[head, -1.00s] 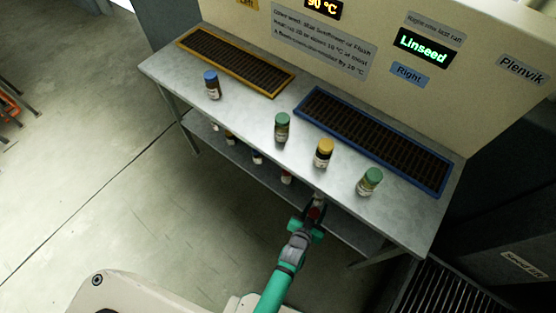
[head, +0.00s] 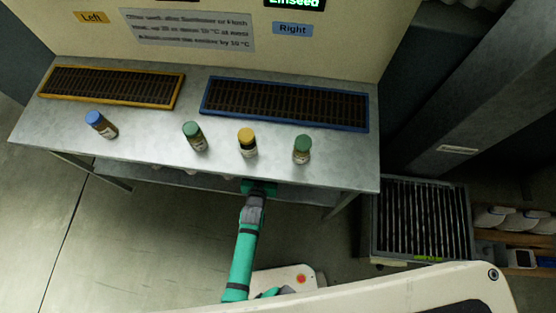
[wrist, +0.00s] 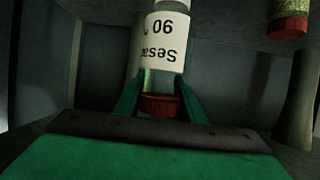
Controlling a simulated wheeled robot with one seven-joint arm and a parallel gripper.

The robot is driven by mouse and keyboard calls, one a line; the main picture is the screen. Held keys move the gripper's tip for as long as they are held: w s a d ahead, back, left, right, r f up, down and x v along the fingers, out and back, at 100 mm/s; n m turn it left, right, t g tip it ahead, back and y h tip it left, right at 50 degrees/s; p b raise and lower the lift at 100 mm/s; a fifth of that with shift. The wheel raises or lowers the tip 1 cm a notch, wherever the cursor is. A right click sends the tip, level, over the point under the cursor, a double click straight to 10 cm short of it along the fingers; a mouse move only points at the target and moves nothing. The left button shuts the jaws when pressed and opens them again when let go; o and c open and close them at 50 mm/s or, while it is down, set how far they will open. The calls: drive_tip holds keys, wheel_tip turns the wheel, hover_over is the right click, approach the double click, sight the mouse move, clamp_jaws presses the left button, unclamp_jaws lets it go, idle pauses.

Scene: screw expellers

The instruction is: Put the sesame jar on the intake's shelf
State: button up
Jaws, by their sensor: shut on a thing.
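The sesame jar (wrist: 160,50) has a white label reading "Sesa" and "90", upside down in the wrist view, and a red cap (wrist: 160,106). My gripper (wrist: 160,98) is shut on it at the cap end. In the head view my gripper (head: 258,187) is at the front edge of the metal bench, and the jar is hidden there. A dark grated box (head: 420,220) stands right of the bench, below a grey housing with a small label (head: 457,149); I cannot tell which part is the intake's shelf.
Several jars stand on the bench (head: 150,150), including a blue-capped one (head: 101,125) and a yellow-capped one (head: 247,143). Another red-capped jar (wrist: 288,22) is close by in the wrist view. Shelves with white things (head: 510,218) are at far right. The floor left is clear.

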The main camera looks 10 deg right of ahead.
drive_tip(key=shift+w+d+f, duration=0.25)
drive_tip(key=shift+d+f, duration=1.9)
drive_tip(key=shift+d, duration=0.15)
drive_tip(key=shift+w+d+f, duration=0.2)
drive_tip(key=shift+d+f, duration=1.95)
drive_tip(key=shift+d, duration=0.2)
drive_tip(key=shift+w+d+f, duration=0.25)
drive_tip(key=shift+d+f, duration=1.9)
drive_tip(key=shift+d, duration=0.15)
drive_tip(key=o, duration=1.3)
drive_tip(key=shift+f, duration=0.1)
drive_tip(key=shift+o, duration=0.2)
